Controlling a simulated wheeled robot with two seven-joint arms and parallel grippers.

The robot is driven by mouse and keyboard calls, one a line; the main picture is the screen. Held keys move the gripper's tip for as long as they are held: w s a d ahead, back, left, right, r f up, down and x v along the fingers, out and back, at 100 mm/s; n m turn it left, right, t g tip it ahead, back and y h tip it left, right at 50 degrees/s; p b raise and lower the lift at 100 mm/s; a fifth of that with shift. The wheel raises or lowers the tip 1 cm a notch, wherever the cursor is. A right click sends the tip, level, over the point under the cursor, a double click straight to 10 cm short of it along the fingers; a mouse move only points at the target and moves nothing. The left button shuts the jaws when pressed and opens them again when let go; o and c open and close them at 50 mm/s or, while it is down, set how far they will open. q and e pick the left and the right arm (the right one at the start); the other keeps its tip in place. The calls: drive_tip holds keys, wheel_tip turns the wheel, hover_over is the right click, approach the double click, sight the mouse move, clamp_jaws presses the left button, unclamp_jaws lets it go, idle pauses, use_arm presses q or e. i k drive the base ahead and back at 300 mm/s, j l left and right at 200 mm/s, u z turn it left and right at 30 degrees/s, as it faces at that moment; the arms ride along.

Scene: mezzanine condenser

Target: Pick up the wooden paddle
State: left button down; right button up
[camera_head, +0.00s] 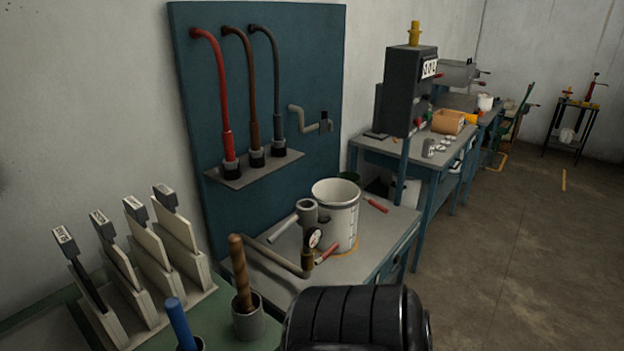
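A brown wooden handle (240,270) stands nearly upright in a grey cup (249,322) at the lower middle left, leaning slightly left. It may be the wooden paddle; its lower end is hidden in the cup, so I cannot tell its full shape. A black ribbed rounded part, probably of my own arm, fills the bottom middle, right of the cup. Neither of my grippers' fingertips shows.
A blue handle (180,322) stands left of the cup. Several labelled upright plates (178,235) are racked at left. Open floor (530,260) lies right.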

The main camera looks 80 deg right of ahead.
sight(244, 306)
drive_tip(key=k+z, duration=0.1)
drive_tip(key=z, duration=1.7)
drive_tip(key=u, duration=2.4)
drive_tip(key=z, duration=2.45)
